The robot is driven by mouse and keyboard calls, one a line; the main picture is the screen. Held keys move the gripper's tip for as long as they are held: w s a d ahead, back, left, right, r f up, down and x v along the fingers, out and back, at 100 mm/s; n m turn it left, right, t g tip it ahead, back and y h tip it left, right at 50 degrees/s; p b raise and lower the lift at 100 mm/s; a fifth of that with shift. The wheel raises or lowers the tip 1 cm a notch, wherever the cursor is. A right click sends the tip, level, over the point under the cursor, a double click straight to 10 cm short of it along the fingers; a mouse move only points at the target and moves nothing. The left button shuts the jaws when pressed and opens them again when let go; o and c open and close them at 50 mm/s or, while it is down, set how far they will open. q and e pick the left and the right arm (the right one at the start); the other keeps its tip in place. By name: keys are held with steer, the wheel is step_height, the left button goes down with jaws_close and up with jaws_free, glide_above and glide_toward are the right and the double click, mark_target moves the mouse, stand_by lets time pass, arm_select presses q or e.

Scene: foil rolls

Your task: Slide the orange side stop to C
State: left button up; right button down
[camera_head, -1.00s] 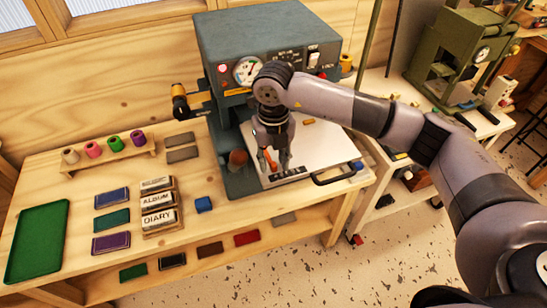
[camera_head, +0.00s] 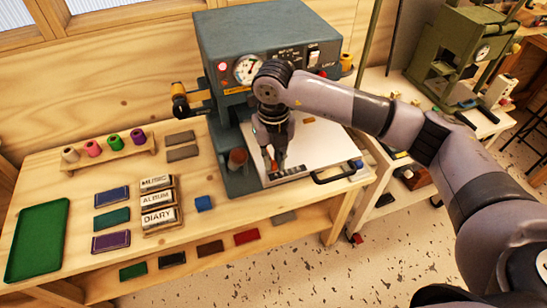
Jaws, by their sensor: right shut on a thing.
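The white press bed (camera_head: 325,150) lies in front of the grey-blue press, with a dark lettered strip (camera_head: 292,172) along its front edge. The letters are too small to read. My right gripper (camera_head: 277,167) points down over the front left of the bed, just behind the strip. It is shut on the orange side stop (camera_head: 274,166), of which only a small piece shows between and beside the fingers. Another small orange piece (camera_head: 308,121) lies farther back on the bed. My left gripper is not in view.
The press (camera_head: 270,40) with its gauge stands behind the bed. A black handle (camera_head: 333,176) juts from the bed's front right.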

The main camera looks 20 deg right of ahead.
steer(key=shift+d, duration=0.1)
steer(key=shift+d+f+b, duration=0.1)
steer(key=shift+d+b, duration=0.2)
steer(key=shift+b, duration=0.05)
steer(key=shift+d+b, duration=0.65)
steer(key=shift+d, duration=0.5)
steer(key=c, duration=1.6)
jaws_free()
steer(key=shift+r, duration=0.2)
step_height(320, 180, up, 12)
